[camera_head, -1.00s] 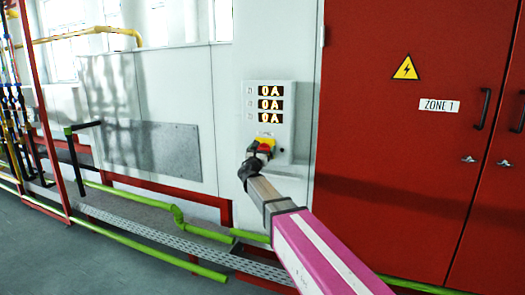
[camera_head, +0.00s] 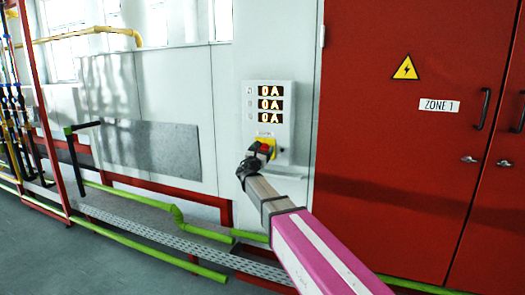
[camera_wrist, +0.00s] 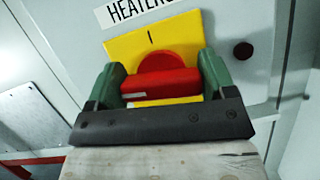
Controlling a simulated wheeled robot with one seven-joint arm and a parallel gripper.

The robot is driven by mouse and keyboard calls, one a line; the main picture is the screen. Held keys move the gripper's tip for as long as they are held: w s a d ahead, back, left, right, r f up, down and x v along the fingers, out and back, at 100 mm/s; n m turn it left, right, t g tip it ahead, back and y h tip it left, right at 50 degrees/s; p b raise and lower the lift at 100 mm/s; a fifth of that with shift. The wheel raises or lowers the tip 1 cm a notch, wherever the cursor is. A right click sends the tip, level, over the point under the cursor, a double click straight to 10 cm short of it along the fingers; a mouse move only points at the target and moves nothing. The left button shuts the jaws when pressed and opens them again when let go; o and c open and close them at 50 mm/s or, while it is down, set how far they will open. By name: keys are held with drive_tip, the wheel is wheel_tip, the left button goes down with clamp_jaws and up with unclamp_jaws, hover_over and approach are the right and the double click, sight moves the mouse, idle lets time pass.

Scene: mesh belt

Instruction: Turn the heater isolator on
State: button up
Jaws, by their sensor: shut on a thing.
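The heater isolator is a red rotary handle (camera_wrist: 160,86) on a yellow plate (camera_wrist: 190,27) with an "I" mark at its top, under a label whose visible part reads "HEATERS". In the wrist view the handle's bar lies nearly crosswise, slightly tilted, not in line with the "I". My gripper (camera_wrist: 163,68) has its green fingers on both ends of the bar and is shut on it. In the head view the gripper (camera_head: 258,154) covers much of the switch, and some yellow plate (camera_head: 271,142) and red show. The grey panel (camera_head: 287,130) has three displays reading 0 A.
A dark round button (camera_wrist: 243,51) sits on the panel right of the switch. Red cabinet doors (camera_head: 390,150) with a "ZONE 1" sign stand at the right. Green pipes (camera_head: 175,215) run low along the wall at the left. The floor at the lower left is clear.

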drive_tip(key=m+g+h, duration=0.1)
drive_tip(key=m, duration=0.2)
drive_tip(key=m+g+h, duration=0.1)
drive_tip(key=m, duration=0.2)
drive_tip(key=shift+h, duration=0.4)
drive_tip(key=m+g, duration=0.1)
drive_tip(key=m, duration=0.1)
drive_tip(key=m+h, duration=0.1)
drive_tip(key=m, duration=0.2)
drive_tip(key=shift+d+f+g, duration=0.1)
drive_tip(key=shift+g, duration=0.3)
drive_tip(key=m+g, duration=0.2)
drive_tip(key=m, duration=0.3)
drive_tip(key=shift+s+f, duration=0.1)
drive_tip(key=shift+d+f+m+g, duration=0.1)
drive_tip(key=shift+m+g, duration=0.7)
drive_tip(key=shift+m, duration=1.2)
drive_tip(key=shift+y, duration=0.3)
drive_tip(key=o, duration=0.9)
drive_tip(key=shift+s, duration=0.1)
drive_tip(key=v, duration=1)
drive_tip(key=shift+s+a, duration=0.25)
drive_tip(key=shift+a, duration=0.05)
